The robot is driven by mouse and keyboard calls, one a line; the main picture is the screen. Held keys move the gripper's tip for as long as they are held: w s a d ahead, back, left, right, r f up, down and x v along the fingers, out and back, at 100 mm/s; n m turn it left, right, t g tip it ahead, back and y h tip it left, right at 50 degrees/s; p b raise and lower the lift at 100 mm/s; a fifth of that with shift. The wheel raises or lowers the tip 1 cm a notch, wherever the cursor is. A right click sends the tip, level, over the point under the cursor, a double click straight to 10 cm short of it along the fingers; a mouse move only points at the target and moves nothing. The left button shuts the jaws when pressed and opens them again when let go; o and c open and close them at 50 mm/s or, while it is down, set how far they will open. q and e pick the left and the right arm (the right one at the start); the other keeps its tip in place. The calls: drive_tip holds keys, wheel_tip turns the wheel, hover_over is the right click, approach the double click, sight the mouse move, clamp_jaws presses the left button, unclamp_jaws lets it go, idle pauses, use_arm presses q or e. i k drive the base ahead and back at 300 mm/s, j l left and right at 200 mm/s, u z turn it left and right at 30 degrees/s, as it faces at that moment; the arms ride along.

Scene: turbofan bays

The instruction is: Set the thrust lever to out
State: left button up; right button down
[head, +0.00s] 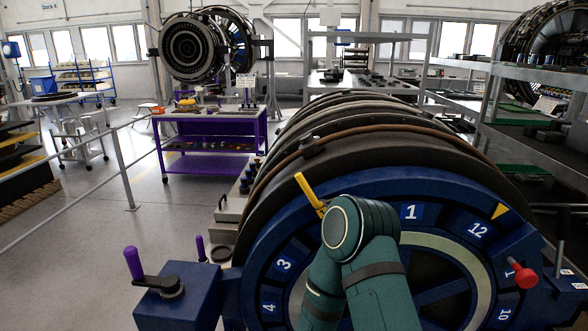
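No part is labelled as the thrust lever, so I cannot tell which handle it is. A black lever with a purple grip (132,263) sits on a blue box (178,300) at the lower left, its grip upright at the left end. A yellow bar (310,194) rises, tilted left, from behind my teal arm at the top of the blue numbered ring (411,190). A red knob (522,275) sticks out at the ring's right side. Neither of my grippers shows. My teal arm hides part of the ring and its hub.
A large dark ribbed engine casing (350,120) fills the centre behind the ring. A second purple grip (201,248) stands beside the blue box. A purple workbench (210,140) is behind left, metal shelving (540,75) right. The grey floor at left is open beyond a railing (122,165).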

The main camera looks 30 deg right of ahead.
sight(564, 219)
drive_tip(key=z, duration=2.5)
drive_tip(key=i+l+z, duration=0.2)
drive_tip(key=i+z, duration=0.2)
drive_tip(key=i+l+z, duration=0.1)
drive_tip(key=i+z, duration=0.3)
drive_tip(key=k, duration=0.1)
